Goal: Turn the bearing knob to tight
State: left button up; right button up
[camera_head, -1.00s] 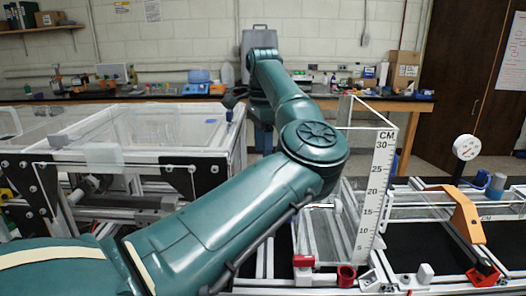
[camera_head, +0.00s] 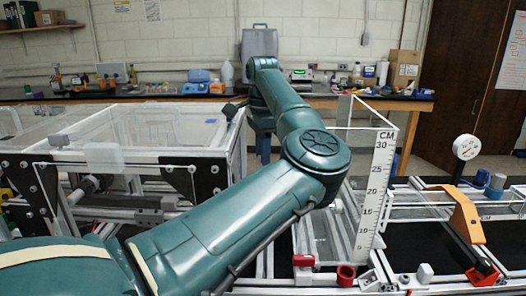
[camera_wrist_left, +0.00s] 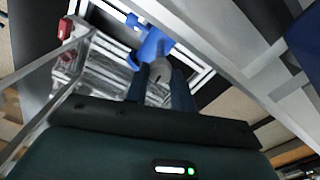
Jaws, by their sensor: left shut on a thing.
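In the left wrist view, a round grey knob (camera_wrist_left: 161,70) with a dark mark sits between the two fingers of my left gripper (camera_wrist_left: 160,86). I take it for the bearing knob. The gripper is shut on it, and the fingers cover its sides. A blue bracket-like part (camera_wrist_left: 153,43) lies just beyond the knob. Any tight marking is not legible. My right gripper is not in view.
The clear-topped extrusion frame (camera_head: 205,158) stands at left. A clear tank with a centimetre scale (camera_head: 378,185) stands right of my arm. A dial gauge (camera_head: 466,147) and an orange arm (camera_head: 462,213) are farther right. A cluttered bench (camera_head: 420,103) runs along the back wall.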

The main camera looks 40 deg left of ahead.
pick_arm(q)
jog(key=shift+m, duration=0.8)
jog(key=shift+c, duration=0.4)
jog(key=o, duration=1)
notch_tip(320, 180, up, 13)
jog(key=shift+r, duration=0.1)
